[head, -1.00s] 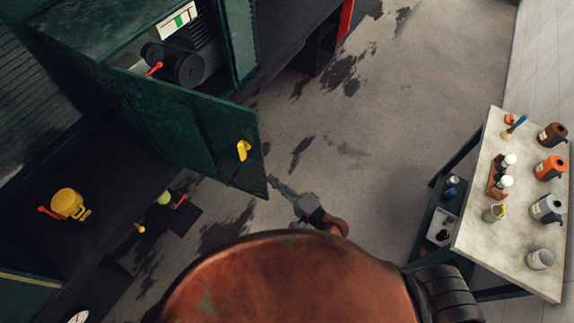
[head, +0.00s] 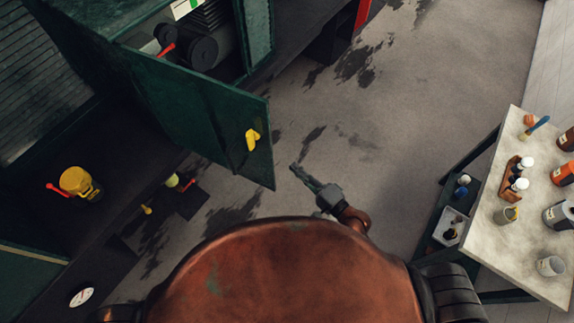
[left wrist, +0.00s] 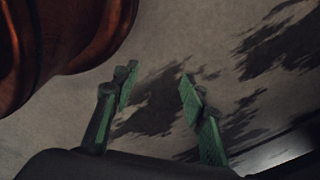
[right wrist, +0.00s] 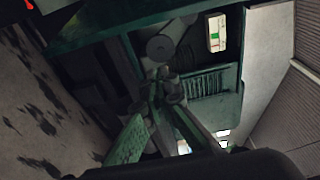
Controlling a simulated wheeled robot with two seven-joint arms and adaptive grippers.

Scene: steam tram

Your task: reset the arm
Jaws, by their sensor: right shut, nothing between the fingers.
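My right gripper (head: 300,173) is shut and empty. In the head view it is over the floor, a little to the right of the free edge of the open green cabinet door (head: 205,125) with its yellow handle (head: 252,139). It also shows in the right wrist view (right wrist: 157,82), fingers together, with the green cabinet beyond it. My left gripper (left wrist: 158,83) shows only in the left wrist view. Its fingers are apart with bare floor between them. In the head view it is hidden or outside the picture.
A table (head: 489,225) with bottles, cans and a small wooden rack stands at the right. A yellow lantern-like item (head: 77,182) with a red lever is at the left, and a white gauge (head: 81,296) below it. The stained floor (head: 410,110) between cabinet and table is clear.

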